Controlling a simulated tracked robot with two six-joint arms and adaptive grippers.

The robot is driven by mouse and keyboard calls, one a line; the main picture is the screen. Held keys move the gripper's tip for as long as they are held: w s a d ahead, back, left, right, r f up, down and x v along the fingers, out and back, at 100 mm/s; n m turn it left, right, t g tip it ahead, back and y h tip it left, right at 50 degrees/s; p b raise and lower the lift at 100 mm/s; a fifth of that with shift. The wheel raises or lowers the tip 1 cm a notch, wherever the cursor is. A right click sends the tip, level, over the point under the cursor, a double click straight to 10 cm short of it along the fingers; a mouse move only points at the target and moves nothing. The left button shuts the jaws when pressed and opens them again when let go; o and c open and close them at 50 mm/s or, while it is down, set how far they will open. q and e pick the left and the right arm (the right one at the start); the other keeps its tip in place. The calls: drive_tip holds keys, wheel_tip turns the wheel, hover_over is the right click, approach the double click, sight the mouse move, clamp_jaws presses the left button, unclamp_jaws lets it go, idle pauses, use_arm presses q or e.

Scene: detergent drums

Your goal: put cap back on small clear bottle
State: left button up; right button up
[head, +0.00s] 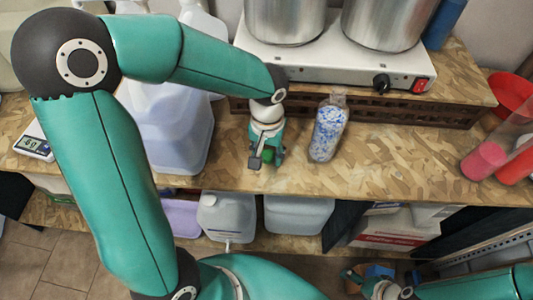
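The small clear bottle (327,131) stands upright on the wood-chip board worktop, in front of the hotplate. It holds blue and white bits, and its narrow neck is at the top; I cannot make out a cap on it. My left gripper (264,160) points down just left of the bottle, apart from it, low over the worktop's front part. Its fingers are small and dark here, and I cannot tell whether they are open or hold a cap. My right gripper (358,279) is low at the bottom right, below the worktop; its fingers are unclear. No separate cap is visible.
A white hotplate (345,62) with two steel pots stands behind the bottle. Large translucent jugs (175,130) are left of my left gripper. A scale (33,144) is far left. Red and pink containers (484,160) are at the right. Worktop right of the bottle is clear.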

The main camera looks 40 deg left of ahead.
sight(267, 156)
use_arm(q)
drive_tip(key=shift+c, duration=1.2)
drive_tip(key=shift+r, duration=0.1)
wheel_tip(267, 156, up, 20)
